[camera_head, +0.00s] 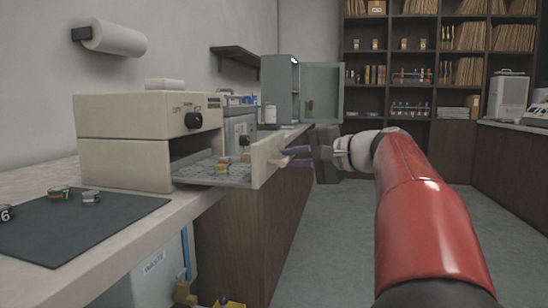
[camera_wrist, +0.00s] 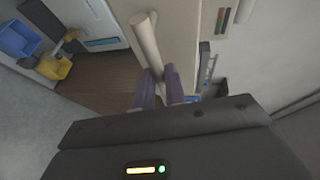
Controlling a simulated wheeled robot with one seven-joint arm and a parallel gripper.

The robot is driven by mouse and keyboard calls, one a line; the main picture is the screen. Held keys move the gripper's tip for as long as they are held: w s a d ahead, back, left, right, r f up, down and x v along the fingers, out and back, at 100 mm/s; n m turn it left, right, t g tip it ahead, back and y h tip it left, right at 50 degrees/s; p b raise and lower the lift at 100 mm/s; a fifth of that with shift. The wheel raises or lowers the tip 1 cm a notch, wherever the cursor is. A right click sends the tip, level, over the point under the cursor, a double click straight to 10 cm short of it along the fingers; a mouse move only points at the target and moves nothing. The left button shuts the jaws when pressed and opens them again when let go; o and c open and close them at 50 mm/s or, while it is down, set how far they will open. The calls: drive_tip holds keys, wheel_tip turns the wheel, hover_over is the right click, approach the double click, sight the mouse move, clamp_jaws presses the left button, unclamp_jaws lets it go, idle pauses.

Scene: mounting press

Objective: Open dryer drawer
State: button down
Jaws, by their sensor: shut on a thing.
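The dryer (camera_head: 140,139) is a cream box on the left counter with a black knob. Its drawer (camera_head: 263,160) is pulled out toward the right, and its perforated tray (camera_head: 205,171) shows with a few small round pieces (camera_head: 223,166) on it. My gripper (camera_head: 284,158) is at the drawer's front, its purple fingers shut on the drawer handle (camera_head: 291,150). In the wrist view the cream bar handle (camera_wrist: 147,45) runs between the two fingers (camera_wrist: 157,86). The wrist view does not show the inside of the drawer.
A dark mat (camera_head: 85,222) with several numbered round pieces lies on the counter in front of the dryer. A waste bin (camera_head: 155,275) stands below the counter. Shelves (camera_head: 440,60) stand at the back. The floor (camera_head: 335,240) beside the counter is clear.

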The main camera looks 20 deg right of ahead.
drive_tip(key=shift+s+d, duration=0.4)
drive_tip(key=shift+d, duration=0.1)
drive_tip(key=c, duration=1.5)
unclamp_jaws()
drive_tip(key=shift+o, duration=0.2)
drive_tip(key=v, duration=0.7)
drive_tip(key=shift+s+d+p, duration=0.25)
drive_tip(key=shift+s+p, duration=0.05)
drive_tip(key=shift+s, duration=0.05)
